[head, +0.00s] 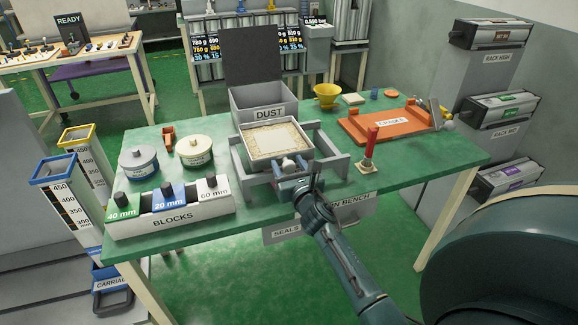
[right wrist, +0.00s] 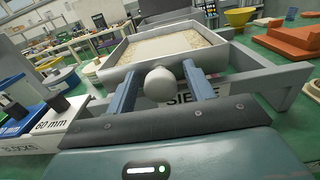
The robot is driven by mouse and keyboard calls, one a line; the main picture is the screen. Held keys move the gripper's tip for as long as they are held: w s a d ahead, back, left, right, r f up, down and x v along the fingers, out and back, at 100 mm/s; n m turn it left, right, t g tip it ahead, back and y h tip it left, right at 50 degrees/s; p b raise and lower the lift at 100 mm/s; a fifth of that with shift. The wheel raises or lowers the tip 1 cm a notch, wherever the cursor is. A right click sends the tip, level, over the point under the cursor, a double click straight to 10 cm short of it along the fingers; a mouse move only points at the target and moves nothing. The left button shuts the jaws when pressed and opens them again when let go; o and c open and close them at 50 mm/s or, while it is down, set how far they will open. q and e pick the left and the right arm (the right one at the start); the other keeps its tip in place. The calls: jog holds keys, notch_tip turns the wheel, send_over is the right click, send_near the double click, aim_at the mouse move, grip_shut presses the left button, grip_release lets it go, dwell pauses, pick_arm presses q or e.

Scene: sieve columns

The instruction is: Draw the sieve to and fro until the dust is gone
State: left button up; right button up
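The sieve (head: 273,141) is a pale square box with a beige, grainy layer and a whiter patch in its middle. It sits in a grey frame (head: 336,163) in front of the DUST bin (head: 268,114). A round pale knob (right wrist: 159,84) stands at the sieve's near side. My right gripper (head: 291,171) is at this knob. In the right wrist view its two blue fingers stand on either side of the knob, with a gap at each side, so it is open. My left gripper is not in view.
Labelled blocks (head: 168,214) and two round tins (head: 139,162) stand left of the frame. A red-handled tool (head: 368,148) stands close right, before an orange tray (head: 386,127). A yellow funnel (head: 326,94) is behind. The bench's right end (head: 440,168) is clear.

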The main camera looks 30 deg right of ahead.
grip_shut()
jog(key=d, duration=0.2)
jog(key=s+d, duration=0.1)
jog(key=d, duration=0.4)
jog(key=shift+s, duration=0.35)
jog(key=shift+o, duration=0.2)
grip_release()
jog(key=shift+s, duration=0.1)
jog(key=b, duration=0.1)
send_near(309, 153)
jog(key=v, duration=0.6)
jog(key=shift+s, duration=0.45)
